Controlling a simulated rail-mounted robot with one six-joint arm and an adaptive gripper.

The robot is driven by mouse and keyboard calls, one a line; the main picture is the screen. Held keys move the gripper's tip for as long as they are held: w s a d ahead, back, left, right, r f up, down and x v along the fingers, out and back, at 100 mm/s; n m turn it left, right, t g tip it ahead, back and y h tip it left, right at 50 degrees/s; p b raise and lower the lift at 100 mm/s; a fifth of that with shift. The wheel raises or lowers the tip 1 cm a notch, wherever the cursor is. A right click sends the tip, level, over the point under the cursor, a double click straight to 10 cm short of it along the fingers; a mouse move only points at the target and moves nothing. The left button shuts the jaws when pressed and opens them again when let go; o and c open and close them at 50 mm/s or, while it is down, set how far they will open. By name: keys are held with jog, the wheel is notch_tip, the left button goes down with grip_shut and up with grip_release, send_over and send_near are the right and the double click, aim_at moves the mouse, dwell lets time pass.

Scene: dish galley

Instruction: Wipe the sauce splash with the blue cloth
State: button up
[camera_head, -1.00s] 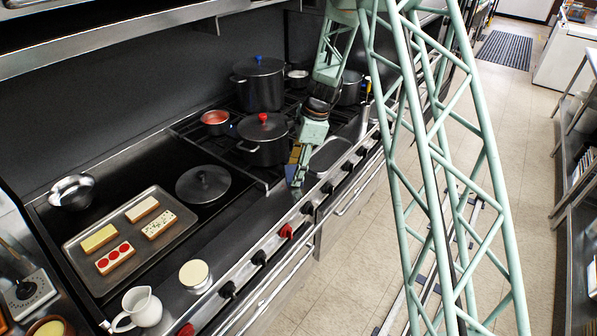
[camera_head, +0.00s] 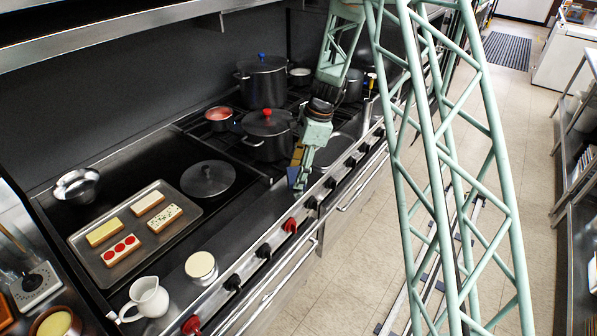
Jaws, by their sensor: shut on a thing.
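My gripper (camera_head: 300,178) points down at the front strip of the cooking range, right of the round black lid and in front of the pot with the red knob. It is shut on the blue cloth (camera_head: 293,175), of which only a small dark blue patch shows at the fingertips. The cloth is low, at or just above the steel surface; I cannot tell whether it touches. I cannot make out the sauce splash; my gripper and the cloth may cover it.
A black pot with a red knob (camera_head: 268,140) stands close behind my gripper. A black lid (camera_head: 208,179) and a tray (camera_head: 85,262) with several decorated blocks lie to the left. A cream-topped round container (camera_head: 201,268) and a white jug (camera_head: 147,298) stand near the front edge. Control knobs line that edge.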

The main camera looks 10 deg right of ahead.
aim_at(290, 170)
jog(key=shift+w+a+p, duration=0.25)
jog(key=shift+w+p, duration=0.05)
jog(key=shift+w, duration=0.55)
jog(key=shift+w+a+p, duration=0.35)
jog(key=shift+w+a, duration=0.25)
jog(key=v, duration=0.1)
jog(key=p+v, duration=0.1)
jog(key=v, duration=0.1)
jog(key=shift+s+a+r+p, duration=0.1)
jog(key=shift+a+r+p, duration=0.2)
jog(key=shift+r, duration=0.1)
jog(key=shift+w+r+p, duration=0.2)
jog(key=shift+r+p, duration=0.3)
jog(key=shift+r, duration=0.1)
jog(key=shift+s+r+p, duration=0.1)
jog(key=shift+r+p, duration=0.9)
jog(key=shift+r, duration=0.7)
